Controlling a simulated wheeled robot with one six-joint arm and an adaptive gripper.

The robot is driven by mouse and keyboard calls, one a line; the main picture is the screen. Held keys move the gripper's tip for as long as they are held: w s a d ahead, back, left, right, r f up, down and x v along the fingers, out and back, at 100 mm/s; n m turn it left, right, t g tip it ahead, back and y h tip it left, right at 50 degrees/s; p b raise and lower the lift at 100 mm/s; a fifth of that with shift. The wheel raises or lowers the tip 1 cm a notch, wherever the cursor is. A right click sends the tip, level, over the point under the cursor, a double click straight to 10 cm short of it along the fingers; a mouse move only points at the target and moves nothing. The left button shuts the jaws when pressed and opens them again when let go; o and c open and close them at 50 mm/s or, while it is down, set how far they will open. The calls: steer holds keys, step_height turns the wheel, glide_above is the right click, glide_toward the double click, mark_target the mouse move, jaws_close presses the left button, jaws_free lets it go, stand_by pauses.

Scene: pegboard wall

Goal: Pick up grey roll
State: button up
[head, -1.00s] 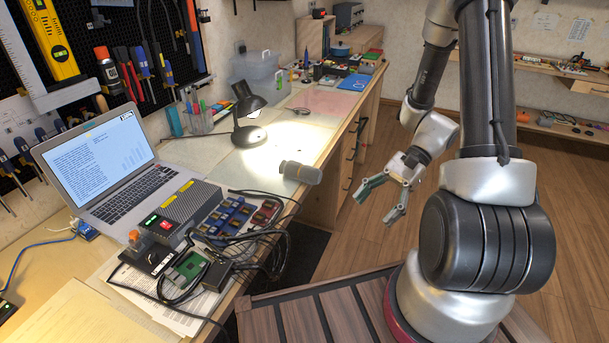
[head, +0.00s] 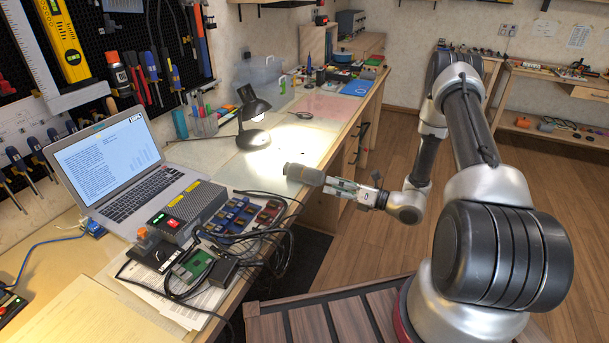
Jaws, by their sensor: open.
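The grey roll (head: 303,174) is a dark grey cylinder lying on its side at the workbench's front edge, right of the black lamp. Its right end meets my gripper (head: 330,186) in the picture. My gripper is open, with its fingers pointing left toward the roll from off the bench's edge. I cannot tell whether the fingers touch the roll or reach around its end.
The black desk lamp (head: 252,115) stands left of the roll. Blue trays (head: 238,214), tangled black cables (head: 262,250) and a laptop (head: 108,172) fill the near bench. The lit mat (head: 288,140) behind the roll is mostly clear.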

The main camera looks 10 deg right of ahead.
mark_target(323, 181)
steer(key=shift+x, duration=2.55)
steer(key=shift+r, duration=0.1)
steer(key=c, duration=1.2)
